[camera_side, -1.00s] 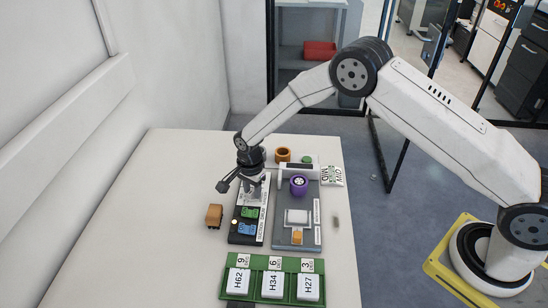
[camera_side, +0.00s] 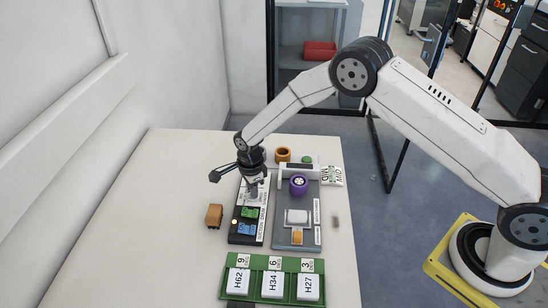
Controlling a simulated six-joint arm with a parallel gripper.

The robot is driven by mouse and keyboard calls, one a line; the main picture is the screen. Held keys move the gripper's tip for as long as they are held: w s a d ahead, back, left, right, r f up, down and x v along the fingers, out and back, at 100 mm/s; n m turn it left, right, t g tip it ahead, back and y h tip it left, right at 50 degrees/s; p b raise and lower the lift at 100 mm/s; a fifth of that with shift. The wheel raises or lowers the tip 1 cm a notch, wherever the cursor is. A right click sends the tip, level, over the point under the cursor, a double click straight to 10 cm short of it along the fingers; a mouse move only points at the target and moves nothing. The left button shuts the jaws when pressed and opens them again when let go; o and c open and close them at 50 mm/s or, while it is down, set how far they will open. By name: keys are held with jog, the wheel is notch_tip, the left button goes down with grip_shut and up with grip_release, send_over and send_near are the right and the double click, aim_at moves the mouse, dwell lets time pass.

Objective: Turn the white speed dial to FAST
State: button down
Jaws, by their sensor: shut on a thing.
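My gripper (camera_side: 254,190) points down over the far end of the dark control panel (camera_side: 236,226). By its pose it is shut on the white speed dial, which is mostly hidden under the fingers, so I cannot read its setting. Nearer on the panel are a green block (camera_side: 250,212), a blue block (camera_side: 247,228) and a small lit round spot (camera_side: 235,222). The panel's printed labels are too small to read.
Right of the panel is a grey grinder base (camera_side: 283,237) with a purple wheel (camera_side: 299,185). A green tray (camera_side: 318,266) with white labelled boxes lies in front. A brown block (camera_side: 214,216) sits left. The table's left side is clear.

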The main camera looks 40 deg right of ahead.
jog(key=m, duration=0.7)
dwell(0.3)
jog(key=c, duration=0.8)
grip_release()
jog(key=shift+o, duration=0.2)
jog(key=shift+r, duration=0.2)
jog(key=shift+r, duration=3.35)
